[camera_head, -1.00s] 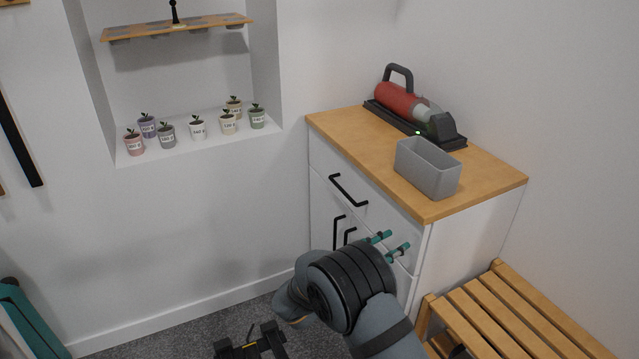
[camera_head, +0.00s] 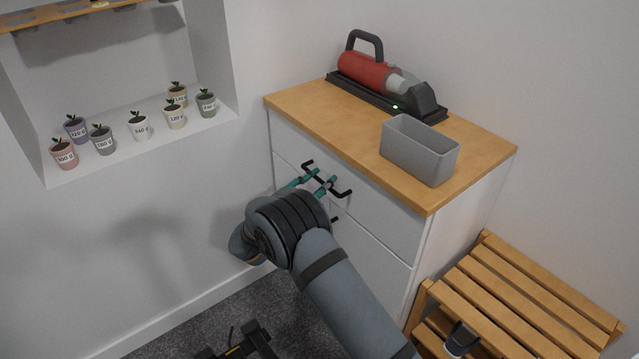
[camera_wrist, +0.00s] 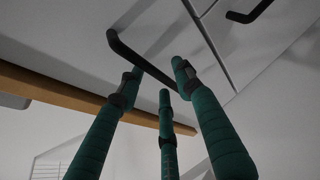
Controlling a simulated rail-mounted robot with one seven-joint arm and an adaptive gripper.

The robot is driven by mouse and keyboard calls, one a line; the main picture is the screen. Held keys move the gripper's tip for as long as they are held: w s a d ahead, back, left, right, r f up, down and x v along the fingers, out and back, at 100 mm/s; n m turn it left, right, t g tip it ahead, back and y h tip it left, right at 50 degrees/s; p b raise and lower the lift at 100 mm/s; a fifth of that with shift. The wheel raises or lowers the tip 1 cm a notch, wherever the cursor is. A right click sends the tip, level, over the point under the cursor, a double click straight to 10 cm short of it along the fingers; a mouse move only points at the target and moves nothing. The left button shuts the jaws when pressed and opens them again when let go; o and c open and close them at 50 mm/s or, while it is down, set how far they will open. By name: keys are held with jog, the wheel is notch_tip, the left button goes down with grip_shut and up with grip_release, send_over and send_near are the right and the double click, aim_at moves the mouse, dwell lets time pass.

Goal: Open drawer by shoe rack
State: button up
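The top drawer (camera_head: 383,206) of the white cabinet looks shut, its front flush with the cabinet. Its black bar handle (camera_head: 343,193) is partly hidden behind my green fingers in the head view. My gripper (camera_head: 317,178) is at this handle, with its fingertips apart. In the wrist view the handle (camera_wrist: 128,50) runs diagonally to the tips of my gripper (camera_wrist: 158,76), and its near end lies among the spread fingers. I cannot tell whether any finger touches it. The slatted wooden shoe rack (camera_head: 510,290) stands to the right of the cabinet.
A grey bin (camera_head: 420,150) and a red handheld vacuum (camera_head: 370,70) stand on the wooden cabinet top (camera_head: 300,98). Another black handle (camera_wrist: 250,13) is on the cabinet front. Small potted plants (camera_head: 140,127) line the wall niche. Carpet (camera_head: 270,305) lies in front.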

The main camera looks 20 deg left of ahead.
jog(key=shift+c, duration=0.7)
grip_shut()
